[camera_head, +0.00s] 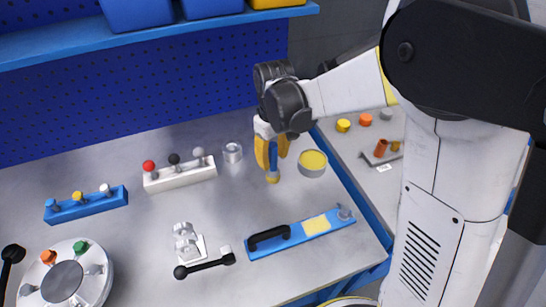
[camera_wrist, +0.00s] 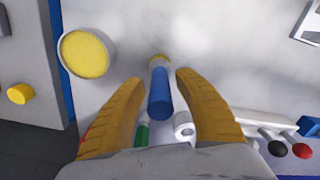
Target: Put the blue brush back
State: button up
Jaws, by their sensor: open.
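The blue brush (camera_wrist: 160,95) shows in the wrist view as a blue cylinder with a yellowish far end, between the two yellow fingers of my gripper (camera_wrist: 157,79). A gap shows on both sides of it, so the fingers are open around it and not closed on it. In the head view my gripper (camera_head: 271,164) points down over the bench, just left of a round grey tin with a yellow top (camera_head: 312,162). There the fingers hide most of the brush; its yellow lower end (camera_head: 272,178) shows just below them, seemingly upright on the bench.
A clear cup (camera_head: 232,152) and a white rack with coloured knobs (camera_head: 180,173) stand left of my gripper. A blue board with a black handle (camera_head: 300,232) lies in front. A green piece (camera_wrist: 142,134) shows beside the brush.

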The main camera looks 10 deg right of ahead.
notch_tip(320, 180, up, 12)
jog(key=p, duration=0.4)
jog(key=shift+r+p, duration=0.2)
jog(key=shift+p, duration=0.2)
jog(key=shift+d+r, duration=0.1)
jog(key=s+d+r+m+t, duration=0.2)
jog(key=s+d, duration=0.3)
jog(key=s, duration=0.3)
jog(key=s+d+r+m+t, duration=0.2)
jog(key=s+d+m+t, duration=0.2)
jog(key=s, duration=0.4)
jog(key=shift+d+r+m+t, duration=0.35)
jog(key=shift+d+m+t, duration=0.05)
jog(key=shift+d+t, duration=0.25)
jog(key=shift+w, duration=0.1)
